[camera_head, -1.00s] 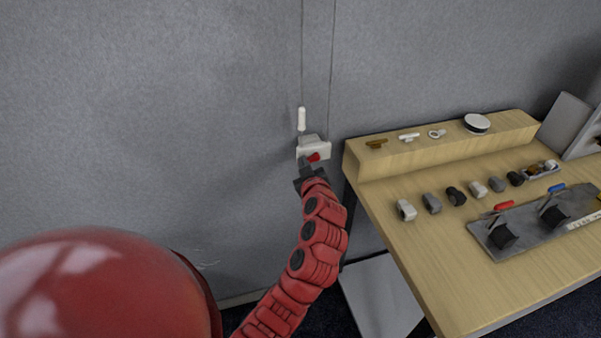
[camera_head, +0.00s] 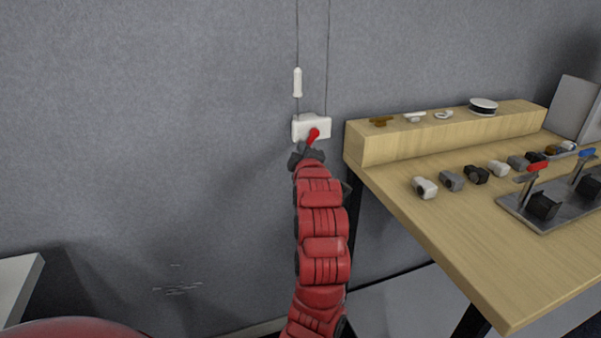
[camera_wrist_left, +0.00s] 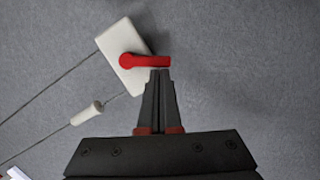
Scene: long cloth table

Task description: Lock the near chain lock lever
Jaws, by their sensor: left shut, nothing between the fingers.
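The chain lock is a white box (camera_head: 302,129) on the grey wall, with a red lever (camera_head: 313,136) on its front. In the left wrist view the white box (camera_wrist_left: 117,49) sits above my fingers, and the red lever (camera_wrist_left: 143,61) points sideways to the right. My left gripper (camera_head: 307,152) is just below the lever in the head view. In the left wrist view its fingertips (camera_wrist_left: 158,74) are together, empty, and at or very near the lever's free end; I cannot tell whether they touch. My right gripper is not in view.
Two thin cords run up from the box, one with a white pull (camera_head: 298,82). A wooden table (camera_head: 430,235) on the right holds small knobs and a metal plate with red and blue levers (camera_head: 537,166). The wall left of the lock is clear.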

